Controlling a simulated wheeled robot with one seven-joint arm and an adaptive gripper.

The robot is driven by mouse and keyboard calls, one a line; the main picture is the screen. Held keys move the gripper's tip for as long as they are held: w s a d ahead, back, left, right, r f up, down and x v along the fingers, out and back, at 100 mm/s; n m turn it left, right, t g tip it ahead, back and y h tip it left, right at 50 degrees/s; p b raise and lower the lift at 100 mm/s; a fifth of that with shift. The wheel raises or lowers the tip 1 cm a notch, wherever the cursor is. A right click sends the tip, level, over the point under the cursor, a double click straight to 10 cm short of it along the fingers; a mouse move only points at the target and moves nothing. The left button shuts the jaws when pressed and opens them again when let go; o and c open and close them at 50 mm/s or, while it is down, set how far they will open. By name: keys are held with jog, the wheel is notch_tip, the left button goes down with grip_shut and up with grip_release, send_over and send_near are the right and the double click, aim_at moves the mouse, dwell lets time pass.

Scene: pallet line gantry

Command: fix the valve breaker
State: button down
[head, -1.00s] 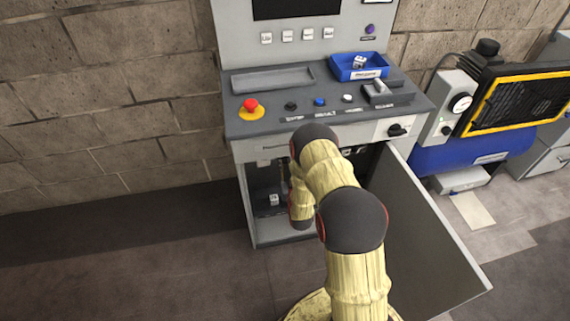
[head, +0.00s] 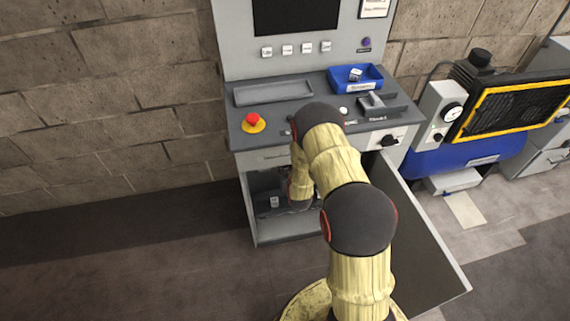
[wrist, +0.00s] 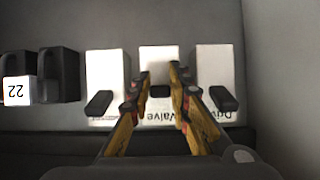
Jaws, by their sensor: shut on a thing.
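My gripper (wrist: 160,82) is shut on the small black lever of the valve breaker (wrist: 157,60), the middle one of three white modules in the wrist view. Its white front carries a label reading "Valve", partly covered by my fingers. White modules with black levers stand on its left (wrist: 105,72) and right (wrist: 215,68). The right one's label is partly hidden and starts "Driv". In the head view my arm reaches into the open cabinet (head: 257,205) under the console, and my gripper is hidden there.
Black blocks (wrist: 58,65) and a white "22" tag (wrist: 17,90) sit left of the modules. The cabinet door (head: 420,245) stands open at right. Above are a red button (head: 253,119), a blue bin (head: 372,83) and a grey tray (head: 275,98). Floor at left is clear.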

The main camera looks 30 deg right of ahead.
jog(key=shift+r+g+p, duration=0.4)
jog(key=shift+g+p, duration=0.25)
jog(key=shift+g, duration=0.05)
jog(key=c, duration=1.6)
grip_release()
jog(key=shift+c, duration=0.2)
jog(key=shift+s, duration=0.1)
jog(key=v, duration=1.1)
jog(key=shift+s+r, duration=0.2)
jog(key=shift+r, duration=0.15)
